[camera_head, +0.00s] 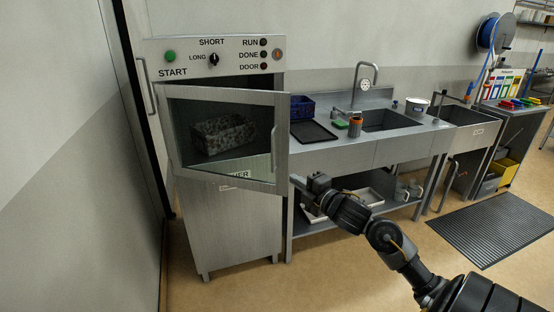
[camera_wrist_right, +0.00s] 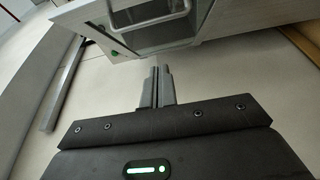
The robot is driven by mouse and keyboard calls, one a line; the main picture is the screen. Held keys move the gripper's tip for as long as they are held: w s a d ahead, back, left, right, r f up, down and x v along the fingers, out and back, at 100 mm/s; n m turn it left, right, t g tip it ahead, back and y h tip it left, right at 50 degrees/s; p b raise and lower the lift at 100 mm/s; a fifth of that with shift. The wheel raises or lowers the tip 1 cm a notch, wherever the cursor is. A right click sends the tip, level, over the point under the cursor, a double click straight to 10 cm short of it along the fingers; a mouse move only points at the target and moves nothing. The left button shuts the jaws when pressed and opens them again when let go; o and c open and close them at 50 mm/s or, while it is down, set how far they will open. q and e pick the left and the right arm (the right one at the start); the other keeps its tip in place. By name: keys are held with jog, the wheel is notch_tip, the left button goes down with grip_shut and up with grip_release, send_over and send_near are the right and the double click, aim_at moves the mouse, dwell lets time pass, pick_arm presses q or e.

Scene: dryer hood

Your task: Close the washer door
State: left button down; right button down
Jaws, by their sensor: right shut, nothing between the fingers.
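The washer (camera_head: 230,225) is a steel cabinet at the left of the head view, with a control panel (camera_head: 215,58) on top. Its glass door (camera_head: 282,140) is partly open, its free edge swung out toward me at the right. A dark speckled basket (camera_head: 223,134) shows through the glass. My right gripper (camera_head: 298,182) is shut and empty, close to the door's lower right corner; I cannot tell whether it touches. In the right wrist view the shut fingers (camera_wrist_right: 157,82) point toward the door's framed edge (camera_wrist_right: 150,45). My left gripper is not in view.
A black floor mat (camera_head: 490,226) lies at the right. The floor before the washer is clear.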

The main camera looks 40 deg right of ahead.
jog(key=w+d+p, duration=0.2)
jog(key=w+p, duration=0.2)
jog(key=w, duration=0.9)
jog(key=shift+d+r, duration=0.15)
jog(key=shift+d, duration=0.15)
jog(key=shift+d, duration=0.1)
